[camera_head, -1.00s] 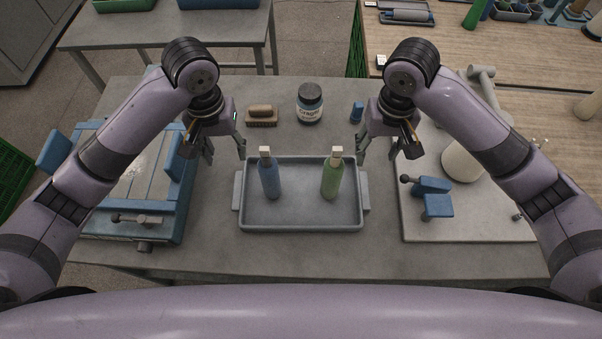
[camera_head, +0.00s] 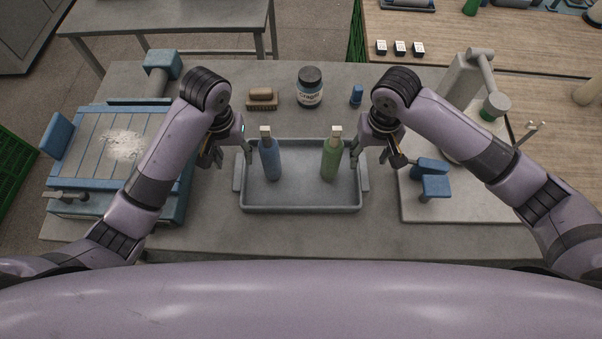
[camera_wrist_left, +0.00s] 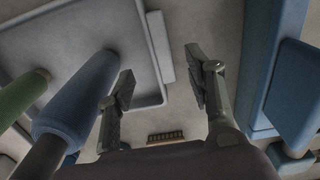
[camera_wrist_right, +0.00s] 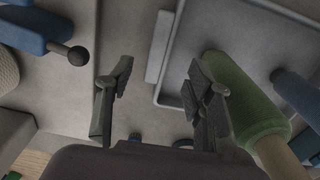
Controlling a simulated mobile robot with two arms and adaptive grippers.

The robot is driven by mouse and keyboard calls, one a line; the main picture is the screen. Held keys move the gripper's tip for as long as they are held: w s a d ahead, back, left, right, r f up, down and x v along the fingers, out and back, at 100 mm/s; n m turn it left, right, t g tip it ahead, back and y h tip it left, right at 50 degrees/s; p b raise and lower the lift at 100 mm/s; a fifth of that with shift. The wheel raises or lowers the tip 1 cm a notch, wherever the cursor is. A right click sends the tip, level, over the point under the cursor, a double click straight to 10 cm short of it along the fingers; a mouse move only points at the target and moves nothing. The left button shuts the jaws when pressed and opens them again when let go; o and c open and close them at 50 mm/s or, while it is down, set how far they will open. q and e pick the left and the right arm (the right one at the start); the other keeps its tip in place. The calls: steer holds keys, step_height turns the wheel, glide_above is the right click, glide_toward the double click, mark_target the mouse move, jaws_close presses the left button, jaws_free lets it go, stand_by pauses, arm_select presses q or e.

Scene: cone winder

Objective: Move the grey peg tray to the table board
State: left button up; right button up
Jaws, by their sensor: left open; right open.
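The grey tray (camera_head: 300,206) lies on the table in front of me, with a rim and a small handle at each end. A blue peg (camera_head: 270,162) and a green peg (camera_head: 331,160), both with pale tops, stand in it. My left gripper (camera_head: 229,157) is open above the left handle (camera_head: 237,173). My right gripper (camera_head: 377,157) is open above the right handle (camera_head: 365,177). In the left wrist view a handle (camera_wrist_left: 160,45) lies beyond the open fingers; in the right wrist view the other handle (camera_wrist_right: 158,45) does too. Both grippers are empty. I cannot tell which surface is the table board.
A blue-framed machine (camera_head: 120,146) stands left. A pale board (camera_head: 455,206) with blue blocks and a grey arm lies right. A brush (camera_head: 262,98), a dark jar (camera_head: 310,87) and a small blue item (camera_head: 356,95) sit behind the tray. A wooden bench (camera_head: 450,55) stands beyond.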

mark_target(239, 170)
arm_select(q)
step_height(239, 170, down, 8)
steer(key=shift+w+f, duration=0.15)
steer(key=shift+f, duration=0.1)
arm_select(e)
step_height(239, 170, down, 8)
steer(key=shift+w+f, duration=0.1)
steer(key=shift+f, duration=0.15)
arm_select(q)
steer(key=shift+c, duration=0.2)
arm_select(e)
steer(key=shift+c, duration=0.2)
arm_select(q)
jaws_close()
arm_select(e)
jaws_close()
arm_select(q)
steer(key=shift+r, duration=0.1)
